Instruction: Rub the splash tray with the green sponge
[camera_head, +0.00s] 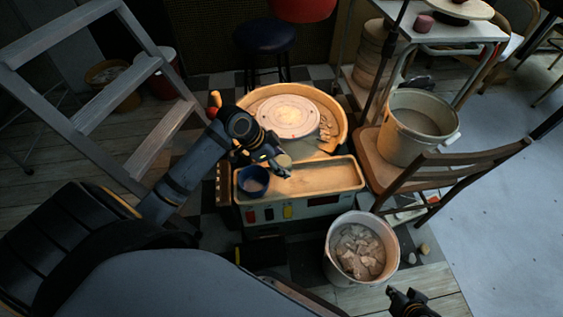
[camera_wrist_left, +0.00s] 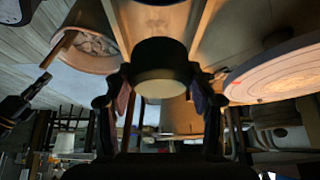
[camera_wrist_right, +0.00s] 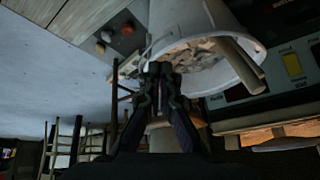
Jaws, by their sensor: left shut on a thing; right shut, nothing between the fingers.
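The splash tray (camera_head: 325,178) is the tan tray of the pottery wheel, with a flat rectangular front part and a round basin behind it. My left gripper (camera_head: 278,162) is over the back left of the flat part. It is shut on a small round piece, dull green and dim, which looks like the green sponge (camera_head: 284,160); in the left wrist view the sponge (camera_wrist_left: 160,85) sits between both fingers, pale end showing. Whether it touches the tray is unclear. My right gripper (camera_head: 408,298) is shut and empty, low right, near the bucket; its fingertips also show in the right wrist view (camera_wrist_right: 160,72).
A blue cup (camera_head: 252,181) stands on the tray's left end, close to my left gripper. The round wheel head (camera_head: 290,115) is behind. A white bucket of plaster chunks (camera_head: 335,265) stands in front. A wooden chair (camera_head: 440,160) holding a large bucket (camera_head: 418,125) is at right; a ladder (camera_head: 100,105) at left.

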